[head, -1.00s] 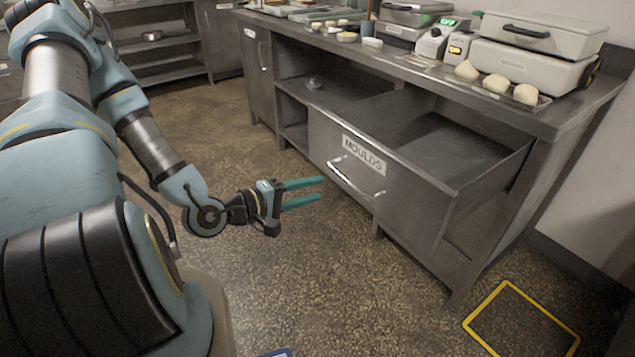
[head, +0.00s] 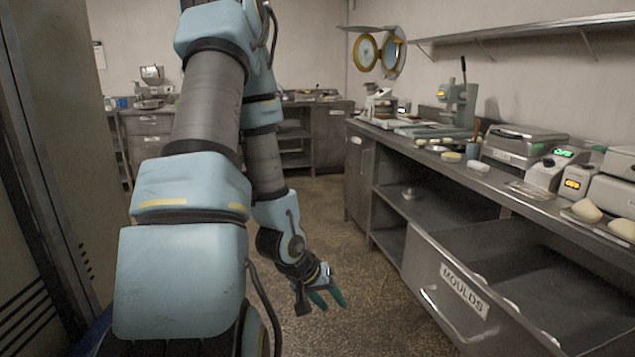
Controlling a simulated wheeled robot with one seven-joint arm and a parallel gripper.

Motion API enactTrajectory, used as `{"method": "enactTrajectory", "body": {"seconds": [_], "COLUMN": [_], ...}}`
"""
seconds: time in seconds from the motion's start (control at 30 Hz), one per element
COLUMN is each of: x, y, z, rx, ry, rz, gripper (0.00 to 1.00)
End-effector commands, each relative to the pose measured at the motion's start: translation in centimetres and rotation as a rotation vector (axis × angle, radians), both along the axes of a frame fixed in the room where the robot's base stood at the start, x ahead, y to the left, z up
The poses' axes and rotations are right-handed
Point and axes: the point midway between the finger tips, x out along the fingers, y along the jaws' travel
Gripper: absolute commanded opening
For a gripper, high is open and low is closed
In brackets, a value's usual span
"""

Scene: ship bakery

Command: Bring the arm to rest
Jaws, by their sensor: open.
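My arm stands in the middle of the head view, folded with its upper links raised and its lower part hanging down. My gripper (head: 330,300) has teal fingers, open and empty, pointing down over the floor. It is to the left of the pulled-out MOULDS drawer (head: 440,298) and apart from it.
The open drawer juts out from the steel counter (head: 520,198) on the right. Dough pieces (head: 587,210), scales (head: 548,170) and a press (head: 459,105) stand on the counter. Free floor (head: 335,205) lies between my arm and the counter. A tall dark cabinet (head: 50,180) is close at left.

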Motion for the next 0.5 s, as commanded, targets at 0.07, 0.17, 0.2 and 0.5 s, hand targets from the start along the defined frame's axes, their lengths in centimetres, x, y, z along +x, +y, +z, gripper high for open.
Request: {"method": "enactTrajectory", "body": {"seconds": [0.07, 0.17, 0.2, 0.5], "x": [0.8, 0.8, 0.5, -3.6], "y": [2.7, 5.8, 6.8, 9.9], "z": [2.9, 6.3, 7.8, 16.8], "rx": [0.13, 0.264, 0.307, 0.411], "ry": [-0.017, -0.004, 0.008, 0.125], "rz": [0.005, 0.023, 0.031, 0.079], "gripper": [0.44, 0.44, 0.44, 0.44]}}
